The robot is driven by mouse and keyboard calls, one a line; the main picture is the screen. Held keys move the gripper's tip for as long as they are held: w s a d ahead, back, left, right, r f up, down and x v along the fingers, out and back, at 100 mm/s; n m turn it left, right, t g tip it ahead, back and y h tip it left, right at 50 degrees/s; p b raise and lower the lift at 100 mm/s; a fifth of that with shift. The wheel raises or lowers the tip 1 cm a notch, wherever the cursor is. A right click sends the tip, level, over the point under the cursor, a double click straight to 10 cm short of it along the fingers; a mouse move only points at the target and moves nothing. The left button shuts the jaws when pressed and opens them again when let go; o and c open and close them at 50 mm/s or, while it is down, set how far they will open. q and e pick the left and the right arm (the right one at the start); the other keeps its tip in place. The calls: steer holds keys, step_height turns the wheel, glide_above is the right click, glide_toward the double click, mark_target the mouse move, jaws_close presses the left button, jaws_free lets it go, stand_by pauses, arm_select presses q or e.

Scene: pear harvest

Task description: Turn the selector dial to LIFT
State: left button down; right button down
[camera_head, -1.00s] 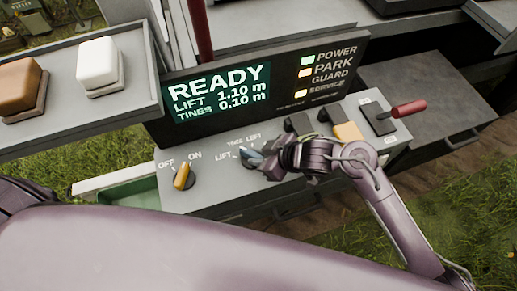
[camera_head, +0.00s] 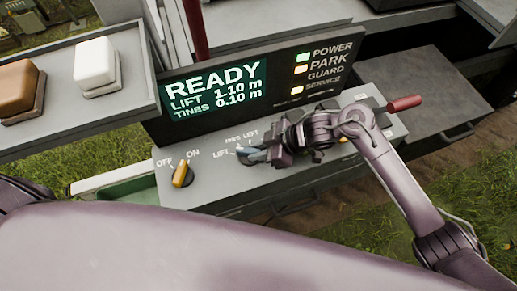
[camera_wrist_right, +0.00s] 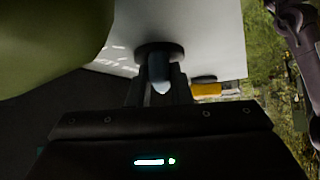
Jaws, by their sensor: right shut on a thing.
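The selector dial (camera_head: 252,155) has a blue-grey knob on the grey control panel (camera_head: 216,187), with LIFT, TINES and LEFT lettering around it. Its knob points toward the LIFT side. My right gripper (camera_head: 268,152) is at the dial from the right, shut on the knob and hiding part of it. In the right wrist view the knob (camera_wrist_right: 160,76) sits between the fingers, with its round dark base (camera_wrist_right: 159,49) behind. My left gripper is not in view.
An orange ON/OFF knob (camera_head: 181,174) stands left of the dial. A red-handled lever (camera_head: 404,103) is at the panel's right end. The display (camera_head: 216,91) behind reads READY. My right forearm covers the switches between.

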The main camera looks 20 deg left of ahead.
steer(key=shift+s+f, duration=0.1)
steer(key=c, duration=1.3)
jaws_free()
steer(key=b+v, duration=0.2)
steer(key=v, duration=0.5)
steer(key=shift+d, duration=0.1)
steer(key=shift+d+r, duration=0.25)
steer(key=shift+r, duration=0.05)
